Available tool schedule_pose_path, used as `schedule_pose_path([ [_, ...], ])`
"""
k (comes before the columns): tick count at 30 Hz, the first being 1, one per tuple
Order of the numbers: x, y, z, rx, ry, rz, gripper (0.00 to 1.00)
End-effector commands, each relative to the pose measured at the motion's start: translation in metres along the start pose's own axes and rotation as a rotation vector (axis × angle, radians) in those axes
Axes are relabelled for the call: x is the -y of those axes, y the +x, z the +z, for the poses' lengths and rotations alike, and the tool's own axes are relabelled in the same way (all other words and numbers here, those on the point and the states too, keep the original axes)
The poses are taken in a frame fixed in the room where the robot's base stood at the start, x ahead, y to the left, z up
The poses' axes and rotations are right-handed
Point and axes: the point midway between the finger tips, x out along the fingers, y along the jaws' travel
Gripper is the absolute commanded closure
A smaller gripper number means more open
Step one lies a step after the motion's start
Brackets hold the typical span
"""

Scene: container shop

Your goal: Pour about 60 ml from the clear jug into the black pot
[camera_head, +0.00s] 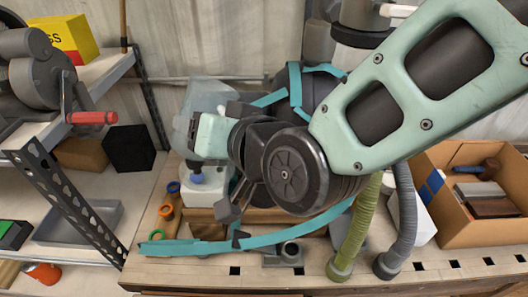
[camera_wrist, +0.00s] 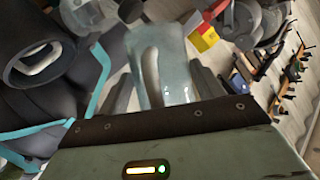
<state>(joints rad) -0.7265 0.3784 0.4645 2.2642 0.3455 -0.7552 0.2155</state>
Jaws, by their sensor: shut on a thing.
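The clear jug (camera_head: 207,93) is a translucent, bluish vessel held in the air above the left part of the workbench, and it looks tilted. In the wrist view the jug (camera_wrist: 172,48) fills the space between the fingers, with its handle towards me. My gripper (camera_wrist: 163,92) is shut on it. In the head view my pale green gripper body (camera_head: 208,136) covers the jug's lower part. I cannot make out the black pot for certain; my arm hides the middle of the bench. I cannot tell the liquid level.
A dark bulky item with teal straps (camera_head: 294,88) stands close behind my arm. A white item with a blue knob (camera_head: 205,185) is below the gripper. Green and grey hoses (camera_head: 355,230) and a cardboard box (camera_head: 450,226) are to the right. A metal shelf (camera_head: 75,205) stands left.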

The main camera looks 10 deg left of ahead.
Motion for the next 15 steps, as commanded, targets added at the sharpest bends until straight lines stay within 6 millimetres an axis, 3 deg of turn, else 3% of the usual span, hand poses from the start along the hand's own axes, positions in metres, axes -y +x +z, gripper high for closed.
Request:
schedule_pose_path([
  [7,0.016,-0.002,-0.005,0.001,-0.166,0.067,0.61],
  [15,0.019,0.004,0.004,-0.001,-0.36,0.152,0.61],
])
